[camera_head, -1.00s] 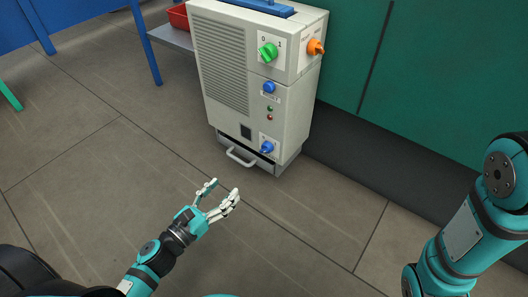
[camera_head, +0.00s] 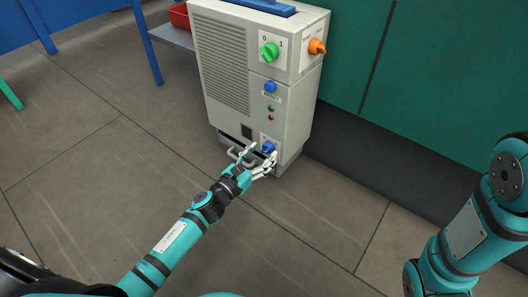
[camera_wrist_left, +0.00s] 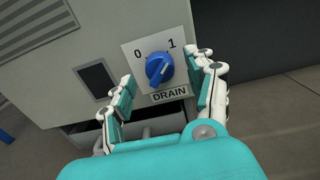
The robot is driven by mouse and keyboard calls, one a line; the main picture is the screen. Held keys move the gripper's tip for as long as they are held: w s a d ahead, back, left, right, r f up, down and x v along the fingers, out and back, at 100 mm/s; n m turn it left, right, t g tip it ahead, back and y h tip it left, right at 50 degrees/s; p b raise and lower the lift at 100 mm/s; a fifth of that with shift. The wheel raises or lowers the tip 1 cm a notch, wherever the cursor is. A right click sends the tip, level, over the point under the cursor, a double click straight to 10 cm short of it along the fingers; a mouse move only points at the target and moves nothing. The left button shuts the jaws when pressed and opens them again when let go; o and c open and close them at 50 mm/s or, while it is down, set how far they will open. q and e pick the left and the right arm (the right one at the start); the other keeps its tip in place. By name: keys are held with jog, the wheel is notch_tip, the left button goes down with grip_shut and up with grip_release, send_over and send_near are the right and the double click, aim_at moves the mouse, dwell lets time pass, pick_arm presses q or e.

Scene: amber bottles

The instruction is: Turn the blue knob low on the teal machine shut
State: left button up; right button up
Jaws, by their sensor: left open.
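The machine (camera_head: 300,100) is pale grey, not teal, and stands on the floor against a dark green wall. The low blue knob (camera_head: 268,147) is on its front near the bottom. In the left wrist view the knob (camera_wrist_left: 159,68) sits on a white plate marked 0, 1 and DRAIN, its grip bar slanting from upper right to lower left. My left gripper (camera_head: 262,154) is open at the knob. In the wrist view its fingers (camera_wrist_left: 166,76) are on either side of the knob, with gaps visible. My right arm shows at the right; its gripper is out of view.
A second blue knob (camera_head: 270,87), a green knob (camera_head: 269,52) and an orange knob (camera_head: 316,47) sit higher on the machine. A metal handle (camera_head: 237,156) is low, left of the gripper. The floor around is clear.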

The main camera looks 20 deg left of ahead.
pick_arm(q)
jog(key=shift+x, duration=0.8)
jog(key=c, duration=1.1)
